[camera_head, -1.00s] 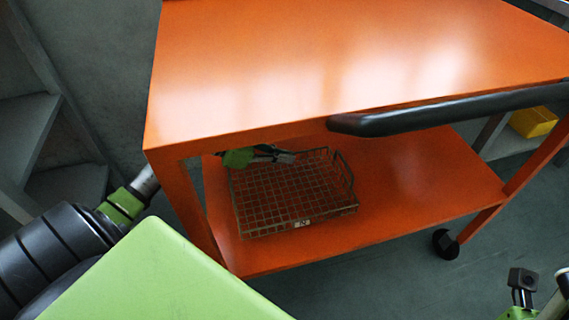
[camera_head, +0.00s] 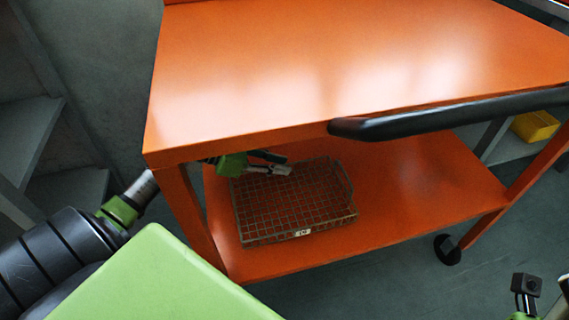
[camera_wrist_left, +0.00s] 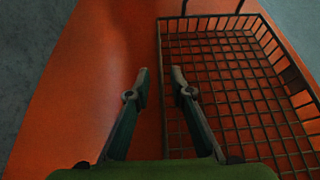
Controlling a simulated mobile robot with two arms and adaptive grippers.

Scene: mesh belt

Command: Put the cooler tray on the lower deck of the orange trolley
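The cooler tray (camera_head: 303,233), a wire mesh basket with a small white label on its front, rests on the lower deck (camera_head: 420,185) of the orange trolley (camera_head: 330,70), towards the left end. My left gripper (camera_head: 277,163) reaches in under the top deck at the tray's back left. Its two fingers are apart and empty. In the left wrist view the open fingers (camera_wrist_left: 161,76) stand either side of the line of the tray's rim, with the mesh (camera_wrist_left: 225,100) to the right. I cannot tell how far above the rim they are. My right gripper's fingers are not shown.
The trolley's black handle (camera_head: 450,112) crosses in front of the top deck, which is bare. The lower deck is clear right of the tray. A leg stands close to my left arm. A yellow box (camera_head: 535,126) sits on a shelf at the right.

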